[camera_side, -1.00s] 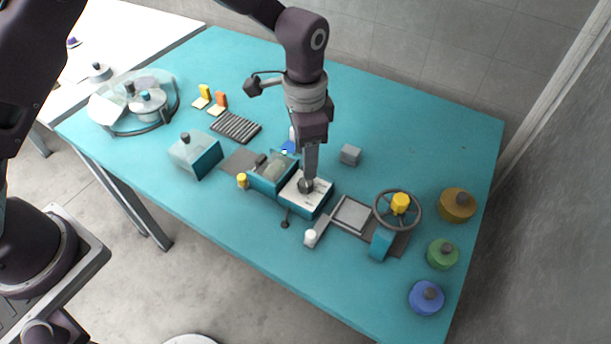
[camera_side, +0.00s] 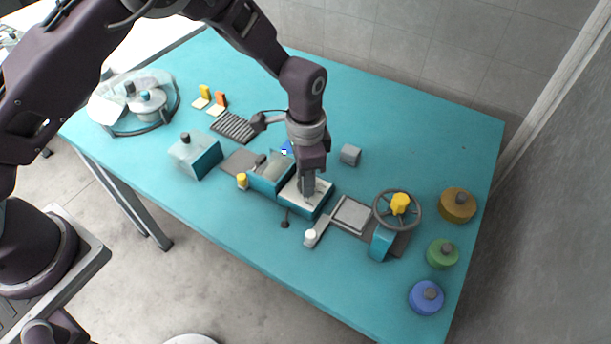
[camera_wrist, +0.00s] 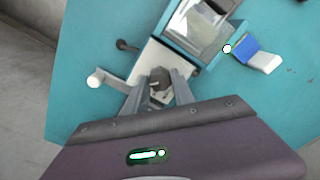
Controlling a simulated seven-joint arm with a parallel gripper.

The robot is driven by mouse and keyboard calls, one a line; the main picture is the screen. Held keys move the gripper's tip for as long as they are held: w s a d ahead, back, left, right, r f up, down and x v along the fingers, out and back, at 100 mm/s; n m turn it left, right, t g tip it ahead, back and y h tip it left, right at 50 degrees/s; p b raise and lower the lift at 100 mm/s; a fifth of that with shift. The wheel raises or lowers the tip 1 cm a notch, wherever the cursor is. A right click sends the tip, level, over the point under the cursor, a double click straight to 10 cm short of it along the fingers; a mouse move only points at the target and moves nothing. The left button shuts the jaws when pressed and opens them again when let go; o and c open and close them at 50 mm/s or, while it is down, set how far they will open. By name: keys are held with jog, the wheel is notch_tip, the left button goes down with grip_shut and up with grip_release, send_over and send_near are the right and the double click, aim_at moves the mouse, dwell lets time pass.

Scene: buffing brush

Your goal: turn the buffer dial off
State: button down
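The dial (camera_wrist: 160,80) is a dark grey knob on the white top plate (camera_wrist: 143,63) of the teal buffer unit (camera_wrist: 213,57). In the side view the unit (camera_side: 266,183) stands mid-table, and the dial is mostly hidden by my gripper. My gripper (camera_side: 306,190) points straight down at the plate (camera_side: 318,189). In the wrist view my gripper (camera_wrist: 161,83) has one finger on each side of the dial. Both fingers appear to touch it, so it looks shut on the dial. The dial's exact pointer angle is hard to read.
A blue-and-white piece (camera_wrist: 256,57) stands close to the unit. A lever with a white knob (camera_side: 311,235) and a handwheel with a yellow hub (camera_side: 399,203) are to the right. A grey block (camera_side: 350,154) lies behind. The table's back right is clear.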

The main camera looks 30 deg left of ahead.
jog(key=shift+n, duration=0.3)
jog(key=n, duration=0.3)
jog(key=shift+n, duration=2.5)
jog(key=c, duration=1.1)
grip_release()
jog(key=shift+o, duration=0.2)
jog(key=shift+r, duration=0.1)
notch_tip(320, 180, up, 7)
